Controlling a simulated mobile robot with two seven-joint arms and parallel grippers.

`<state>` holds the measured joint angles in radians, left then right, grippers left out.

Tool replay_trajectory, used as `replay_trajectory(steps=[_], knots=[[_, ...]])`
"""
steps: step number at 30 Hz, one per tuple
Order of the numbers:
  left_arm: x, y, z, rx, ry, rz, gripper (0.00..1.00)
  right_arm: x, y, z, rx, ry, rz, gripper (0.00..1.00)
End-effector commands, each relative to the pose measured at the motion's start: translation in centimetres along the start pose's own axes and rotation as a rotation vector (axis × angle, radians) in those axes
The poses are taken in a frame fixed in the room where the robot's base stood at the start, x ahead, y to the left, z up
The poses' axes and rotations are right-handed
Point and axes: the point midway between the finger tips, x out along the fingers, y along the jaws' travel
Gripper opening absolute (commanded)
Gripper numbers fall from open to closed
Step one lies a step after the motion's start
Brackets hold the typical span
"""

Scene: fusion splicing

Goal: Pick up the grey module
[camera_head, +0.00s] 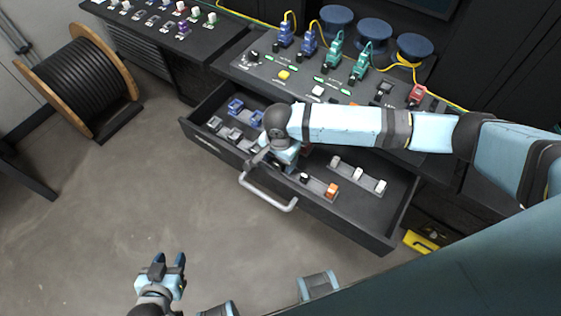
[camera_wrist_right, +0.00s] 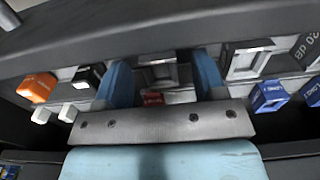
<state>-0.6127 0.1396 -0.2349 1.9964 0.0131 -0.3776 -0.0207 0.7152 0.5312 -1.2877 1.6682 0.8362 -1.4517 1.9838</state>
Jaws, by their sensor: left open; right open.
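Grey modules (camera_head: 235,135) sit in a row at the left of the open drawer, near its front wall; the rightmost is partly hidden by my right gripper (camera_head: 264,157). In the right wrist view, my right gripper (camera_wrist_right: 160,78) is open, with its two blue fingers on either side of a grey square-framed piece (camera_wrist_right: 160,71). I cannot tell whether the fingers touch it. Another grey framed piece (camera_wrist_right: 248,60) lies to the right of the fingers. My left gripper (camera_head: 169,262) is open and empty, low over the floor, far from the drawer.
The drawer (camera_head: 340,222) has a bar handle (camera_head: 268,196) at its front. It also holds blue modules (camera_head: 236,106), an orange-ended module (camera_head: 331,190) and white-topped pieces (camera_head: 357,174). A panel with connectors stands behind. A cable reel (camera_head: 80,82) stands left; the floor (camera_head: 120,200) is clear.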

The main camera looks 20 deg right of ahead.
Motion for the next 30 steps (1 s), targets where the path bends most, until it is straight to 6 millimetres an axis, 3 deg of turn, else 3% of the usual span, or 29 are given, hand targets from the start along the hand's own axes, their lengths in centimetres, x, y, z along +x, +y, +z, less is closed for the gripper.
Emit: replay_trajectory(steps=[3, 10, 16, 17, 30], knots=[[0.02, -0.03, 0.06, 0.0, 0.0, 0.0, 0.43, 0.93, -0.02, 0.02, -0.001, 0.0, -0.001, 0.64], [0.02, -0.03, 0.2, 0.0, -0.003, -0.001, 0.43, 1.05, -0.02, 0.02, -0.001, 0.0, -0.001, 0.64], [0.04, -0.01, 0.39, 0.0, -0.007, 0.0, 0.43, 1.04, -0.02, 0.02, -0.001, 0.0, -0.001, 0.21], [0.04, -0.01, 0.4, 0.0, -0.007, 0.0, 0.43, 1.03, -0.02, 0.02, -0.001, 0.0, -0.001, 0.17], [-0.01, 0.02, 0.31, 0.0, -0.006, 0.0, 0.43, 0.27, -0.06, 0.01, 0.0, -0.001, -0.003, 0.17]])
